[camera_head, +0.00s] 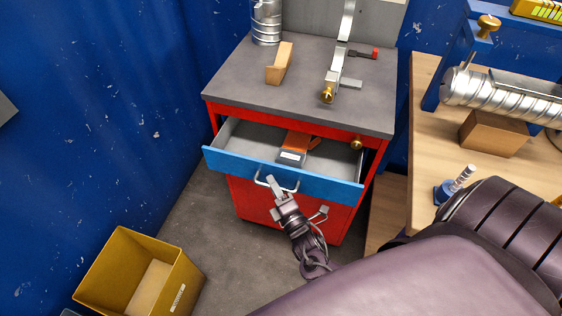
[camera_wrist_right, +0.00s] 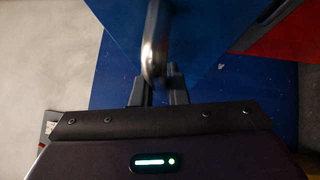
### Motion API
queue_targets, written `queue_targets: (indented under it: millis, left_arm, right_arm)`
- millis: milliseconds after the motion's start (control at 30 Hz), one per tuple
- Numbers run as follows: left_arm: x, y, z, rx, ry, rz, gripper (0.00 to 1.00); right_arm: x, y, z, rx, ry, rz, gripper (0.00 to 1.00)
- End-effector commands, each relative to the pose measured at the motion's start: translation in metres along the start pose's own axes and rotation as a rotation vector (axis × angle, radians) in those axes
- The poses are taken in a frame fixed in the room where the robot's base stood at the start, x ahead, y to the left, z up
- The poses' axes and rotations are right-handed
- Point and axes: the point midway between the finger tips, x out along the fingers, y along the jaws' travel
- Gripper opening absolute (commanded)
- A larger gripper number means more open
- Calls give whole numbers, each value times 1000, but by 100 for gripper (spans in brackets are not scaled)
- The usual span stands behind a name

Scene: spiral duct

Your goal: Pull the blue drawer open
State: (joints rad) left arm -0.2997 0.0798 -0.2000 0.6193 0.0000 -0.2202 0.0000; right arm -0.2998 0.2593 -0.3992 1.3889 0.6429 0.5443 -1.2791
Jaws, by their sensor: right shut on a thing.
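The blue drawer (camera_head: 330,184) of the red cabinet (camera_head: 263,206) stands pulled out, and its grey inside shows. An orange and grey device (camera_head: 293,150) lies in it. A metal bar handle (camera_head: 264,181) is on the drawer front. My right gripper (camera_head: 272,184) is at this handle, shut on it. In the right wrist view the handle (camera_wrist_right: 155,45) runs down between the two dark fingers (camera_wrist_right: 158,90), in front of the blue drawer face (camera_wrist_right: 205,35). My left gripper is in neither view.
On the grey cabinet top (camera_head: 235,85) are a wooden block (camera_head: 280,63), a metal duct piece (camera_head: 266,22) and a clamp-like tool (camera_head: 337,72). A yellow bin (camera_head: 105,267) stands at lower left. A wooden workbench (camera_head: 425,140) is at right. Grey floor (camera_head: 215,235) is clear left of the cabinet.

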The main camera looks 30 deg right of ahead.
Motion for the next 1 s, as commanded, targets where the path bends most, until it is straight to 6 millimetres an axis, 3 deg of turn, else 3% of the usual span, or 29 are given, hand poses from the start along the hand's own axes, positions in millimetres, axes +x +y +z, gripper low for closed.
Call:
queue_targets:
  millis: [200,500,700,1000]
  left_arm:
    - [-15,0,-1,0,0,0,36]
    - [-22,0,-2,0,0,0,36]
    - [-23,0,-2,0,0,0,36]
    - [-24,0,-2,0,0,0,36]
  right_arm:
    - [-44,12,-43,2,1,-5,0]
    - [-88,23,-87,0,0,-4,0]
    - [-104,27,-104,0,0,-1,0]
    - [-112,29,-111,-2,0,0,0]
